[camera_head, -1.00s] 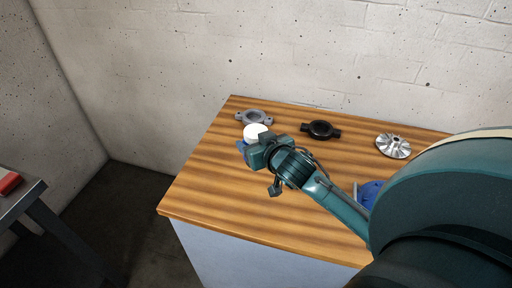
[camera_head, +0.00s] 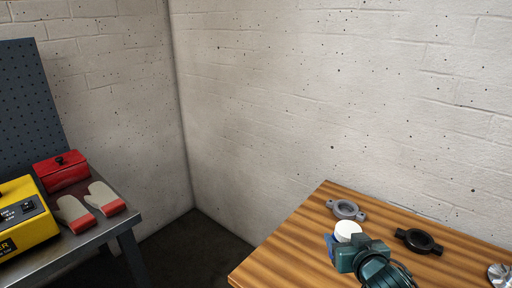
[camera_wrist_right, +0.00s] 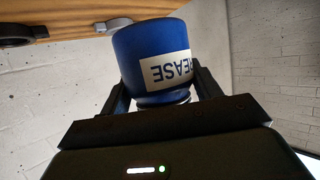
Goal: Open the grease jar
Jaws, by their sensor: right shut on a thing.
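The grease jar is blue with a white lid (camera_head: 348,230) and stands near the left part of the wooden table. Its blue body (camera_wrist_right: 152,50) fills the top middle of the right wrist view, with the white label upside down and partly readable as "GREASE". My right gripper (camera_head: 348,250) is shut on the jar, with one finger on each side near the lid end. The gripper body hides part of the lid end in the wrist view. In the head view the gripper covers most of the blue body. My left gripper is not in view.
On the wooden table (camera_head: 290,250) are a grey two-eared ring part (camera_head: 346,209), a black one (camera_head: 418,241) and a silver finned rotor (camera_head: 501,275). At left, a metal bench (camera_head: 88,238) holds a red box (camera_head: 62,170), gloves (camera_head: 75,211) and a yellow device (camera_head: 24,220).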

